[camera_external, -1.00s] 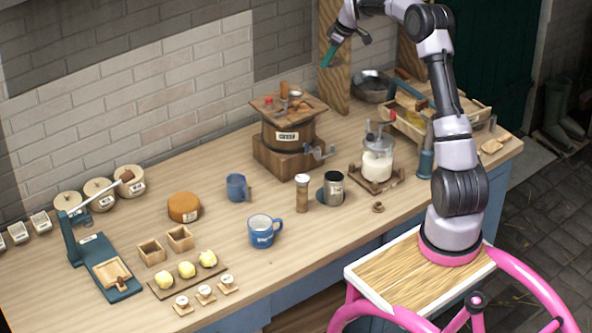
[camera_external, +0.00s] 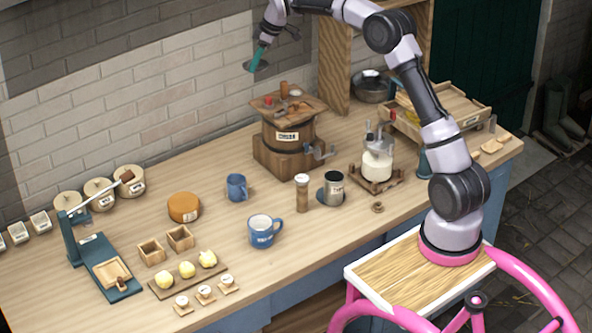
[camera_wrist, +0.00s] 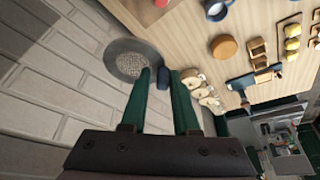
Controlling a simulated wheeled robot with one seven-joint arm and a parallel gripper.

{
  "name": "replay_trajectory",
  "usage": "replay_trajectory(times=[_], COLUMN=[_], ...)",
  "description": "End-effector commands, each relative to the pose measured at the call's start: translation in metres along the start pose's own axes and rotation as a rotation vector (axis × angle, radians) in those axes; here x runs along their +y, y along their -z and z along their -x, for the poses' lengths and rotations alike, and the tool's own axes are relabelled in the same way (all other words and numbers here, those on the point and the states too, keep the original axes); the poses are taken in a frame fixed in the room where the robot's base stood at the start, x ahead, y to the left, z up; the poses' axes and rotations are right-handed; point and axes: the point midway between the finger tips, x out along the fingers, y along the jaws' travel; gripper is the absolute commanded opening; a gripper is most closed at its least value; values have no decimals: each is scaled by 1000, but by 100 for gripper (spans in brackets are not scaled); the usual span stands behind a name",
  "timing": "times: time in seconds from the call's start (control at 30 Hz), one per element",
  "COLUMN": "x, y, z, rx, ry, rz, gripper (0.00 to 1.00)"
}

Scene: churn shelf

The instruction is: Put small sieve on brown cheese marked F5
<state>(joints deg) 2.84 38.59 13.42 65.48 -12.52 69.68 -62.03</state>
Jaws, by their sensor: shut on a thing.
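My gripper (camera_external: 260,57) is shut on the small sieve and holds it high in the air in front of the brick wall, up and left of the barrel. In the wrist view the sieve's round grey mesh bowl (camera_wrist: 131,61) lies just beyond and left of the teal fingertips (camera_wrist: 162,84), with a dark handle end beside them. The brown cheese (camera_external: 184,208) is an orange-brown round on the table, well below and left of my gripper. It also shows in the wrist view (camera_wrist: 224,47). Its label is too small to read.
A wooden barrel (camera_external: 288,138) with a board on top stands right of the cheese. Small wooden boxes (camera_external: 151,252) lie in front.

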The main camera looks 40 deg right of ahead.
Motion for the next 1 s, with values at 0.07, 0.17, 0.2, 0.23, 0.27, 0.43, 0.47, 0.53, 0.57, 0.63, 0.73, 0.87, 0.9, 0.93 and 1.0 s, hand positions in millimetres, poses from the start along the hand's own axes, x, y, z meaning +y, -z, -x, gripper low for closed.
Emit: replay_trajectory(times=[0.07,0.17,0.2,0.23,0.27,0.43,0.47,0.53,0.57,0.63,0.73,0.87,0.9,0.93,1.0], x=[-37,-81,-99,-113,-127,-196,-206,-227,-234,-251,-271,-295,-298,-296,-295], y=[30,61,73,81,89,123,128,136,139,145,152,159,157,154,148], z=[-12,-25,-30,-33,-36,-50,-52,-55,-56,-59,-61,-64,-69,-76,-89], rx=[1,1,2,2,2,2,3,3,3,4,4,5,2,-1,0], ry=[19,42,51,58,64,92,96,104,107,114,122,132,133,134,134], rz=[52,107,130,147,163,241,252,276,284,302,322,346,348,346,345], gripper=[0,0,0,0,0,0,0,0,0,0,0,0,0,0,0])
